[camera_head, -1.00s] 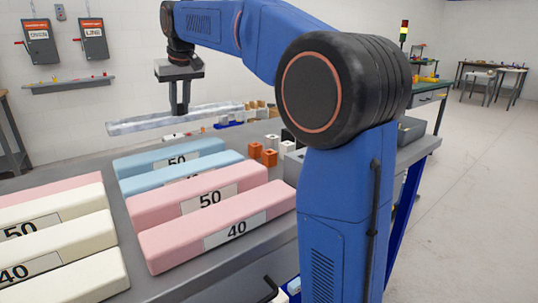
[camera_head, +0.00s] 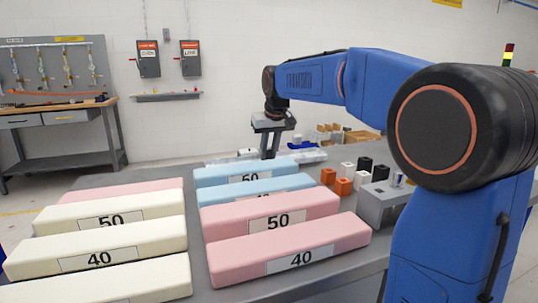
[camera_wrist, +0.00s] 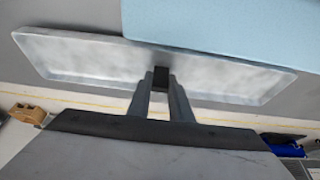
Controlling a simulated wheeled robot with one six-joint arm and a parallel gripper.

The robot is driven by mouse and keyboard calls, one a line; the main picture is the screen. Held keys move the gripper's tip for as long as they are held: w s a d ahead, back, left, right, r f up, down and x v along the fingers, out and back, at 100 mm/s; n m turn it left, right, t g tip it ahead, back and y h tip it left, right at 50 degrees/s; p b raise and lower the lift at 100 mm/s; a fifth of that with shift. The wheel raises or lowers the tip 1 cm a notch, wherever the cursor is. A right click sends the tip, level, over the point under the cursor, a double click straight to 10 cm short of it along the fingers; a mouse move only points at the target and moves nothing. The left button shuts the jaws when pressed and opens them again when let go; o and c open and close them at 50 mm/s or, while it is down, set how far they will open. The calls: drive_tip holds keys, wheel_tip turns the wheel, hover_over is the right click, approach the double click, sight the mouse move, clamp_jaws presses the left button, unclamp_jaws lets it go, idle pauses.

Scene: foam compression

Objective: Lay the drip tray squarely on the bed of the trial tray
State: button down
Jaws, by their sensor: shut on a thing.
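The drip tray is a long, shallow, pale metal tray (camera_wrist: 100,58), and its near rim is between my gripper's fingers (camera_wrist: 162,78) in the wrist view. In the head view my gripper (camera_head: 269,153) is behind the blue foam blocks, with the drip tray (camera_head: 309,157) low there and partly hidden by them. My gripper is shut on the tray's rim near mid-length. I cannot tell whether the tray touches the surface below. I cannot make out the trial tray separately in either view.
Blue foam blocks (camera_head: 252,174) stand close to the tray; one (camera_wrist: 235,30) overlaps its far edge in the wrist view. Pink (camera_head: 290,250) and cream (camera_head: 95,250) blocks fill the nearer table. Small orange, white and black cubes (camera_head: 343,186) stand to the right.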

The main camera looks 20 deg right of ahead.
drive_tip(key=shift+f, duration=0.3)
drive_tip(key=shift+f, duration=0.1)
drive_tip(key=c, duration=1.6)
unclamp_jaws()
